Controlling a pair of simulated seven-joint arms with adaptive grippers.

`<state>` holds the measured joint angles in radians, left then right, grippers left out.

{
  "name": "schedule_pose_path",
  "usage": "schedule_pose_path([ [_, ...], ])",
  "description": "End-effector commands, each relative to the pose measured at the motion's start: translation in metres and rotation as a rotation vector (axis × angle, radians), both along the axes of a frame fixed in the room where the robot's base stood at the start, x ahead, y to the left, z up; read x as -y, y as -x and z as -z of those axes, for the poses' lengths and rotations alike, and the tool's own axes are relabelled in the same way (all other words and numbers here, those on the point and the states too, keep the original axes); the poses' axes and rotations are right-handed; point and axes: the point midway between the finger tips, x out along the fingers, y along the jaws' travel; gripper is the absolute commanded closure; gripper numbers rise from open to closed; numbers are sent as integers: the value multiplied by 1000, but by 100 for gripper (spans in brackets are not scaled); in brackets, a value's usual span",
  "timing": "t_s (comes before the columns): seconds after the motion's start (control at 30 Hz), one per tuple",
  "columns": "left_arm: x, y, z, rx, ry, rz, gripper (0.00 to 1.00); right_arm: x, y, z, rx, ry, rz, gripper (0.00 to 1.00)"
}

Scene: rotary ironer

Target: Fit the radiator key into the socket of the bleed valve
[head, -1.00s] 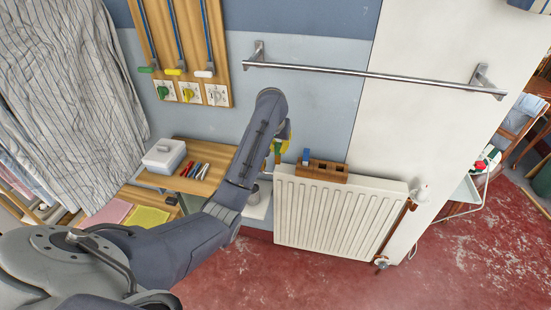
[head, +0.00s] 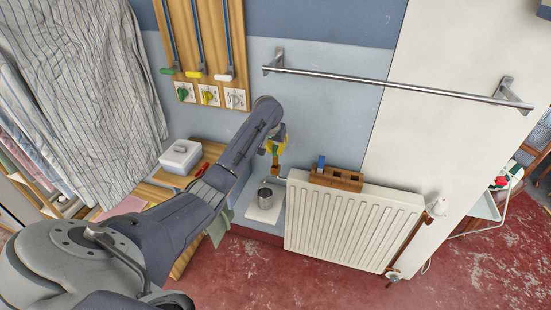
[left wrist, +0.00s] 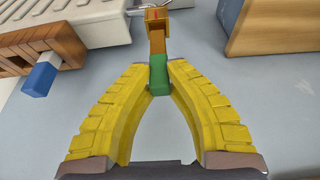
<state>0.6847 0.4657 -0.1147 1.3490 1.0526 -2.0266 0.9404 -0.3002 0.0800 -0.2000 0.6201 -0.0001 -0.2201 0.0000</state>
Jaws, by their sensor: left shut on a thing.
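My left gripper (left wrist: 160,90) has yellow fingers and is shut on the green grip of the radiator key (left wrist: 157,72). The key's brass shaft runs away from the fingers to a square orange-brown head with a red mark. In the head view the left gripper (head: 279,137) is left of the radiator's top corner, and the key (head: 275,168) hangs below it. A small silver part, seemingly the bleed valve (head: 283,181), is at the radiator's left end, close to the key's head. I cannot tell whether they touch. The socket is hidden. My right gripper is not in view.
The white radiator (head: 345,228) carries a wooden rack (head: 345,183) with a blue-handled piece (head: 320,163) in one slot. A metal cup (head: 264,197) stands left of the radiator. A towel rail (head: 390,83) crosses the wall above. Wall between rail and rack is clear.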

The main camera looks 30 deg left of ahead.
Motion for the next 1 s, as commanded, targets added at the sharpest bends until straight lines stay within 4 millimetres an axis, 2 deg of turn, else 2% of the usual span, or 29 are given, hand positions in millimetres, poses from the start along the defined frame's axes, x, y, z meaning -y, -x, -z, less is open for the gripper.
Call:
schedule_pose_path([
  [0.33,0,1,36,-2,0,-1,100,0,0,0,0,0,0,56],
  [0.83,0,0,43,-1,-2,-1,100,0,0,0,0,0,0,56],
  [0.87,0,0,43,-1,-2,-1,84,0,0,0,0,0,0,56],
  [1.0,0,0,43,0,-1,0,67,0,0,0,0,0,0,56],
])
